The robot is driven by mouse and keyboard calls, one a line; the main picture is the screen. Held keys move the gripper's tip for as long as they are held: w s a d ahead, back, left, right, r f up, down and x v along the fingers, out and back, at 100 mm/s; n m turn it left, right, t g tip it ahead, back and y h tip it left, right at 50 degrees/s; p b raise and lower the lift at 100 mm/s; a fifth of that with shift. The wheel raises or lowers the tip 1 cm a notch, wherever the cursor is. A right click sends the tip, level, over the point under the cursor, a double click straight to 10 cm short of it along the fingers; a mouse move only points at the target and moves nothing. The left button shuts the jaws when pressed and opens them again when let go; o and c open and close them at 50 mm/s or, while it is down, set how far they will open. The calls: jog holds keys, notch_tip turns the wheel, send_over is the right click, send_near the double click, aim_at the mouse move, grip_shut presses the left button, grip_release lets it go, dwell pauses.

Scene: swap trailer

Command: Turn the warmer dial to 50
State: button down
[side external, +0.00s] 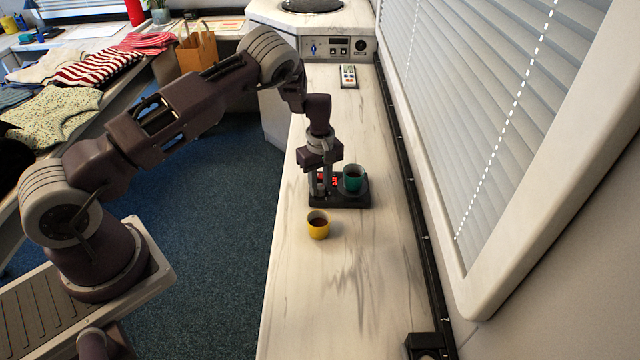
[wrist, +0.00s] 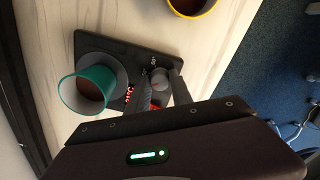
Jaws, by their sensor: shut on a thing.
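The warmer (side external: 348,204) is a flat black unit on the pale counter; it also shows in the wrist view (wrist: 118,46). A teal mug (side external: 353,181) with dark liquid stands on its round plate, and this mug shows in the wrist view (wrist: 88,90). The small grey dial (wrist: 158,77) sits near one end of the warmer, between my fingers. My gripper (side external: 319,194) points down at the warmer's left side and is shut on the dial. Red lit digits (wrist: 130,94) show beside the fingers, partly hidden; I cannot read the number.
A yellow mug (side external: 318,226) with dark liquid stands on the counter (side external: 340,290) just in front of the warmer. The window wall borders the counter on the right.

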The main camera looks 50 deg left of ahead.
aim_at(320, 187)
jog(key=m, duration=0.6)
jog(key=shift+m, duration=0.4)
dwell(0.4)
jog(key=c, duration=1.1)
grip_release()
notch_tip(320, 187, up, 7)
jog(key=shift+r, duration=0.1)
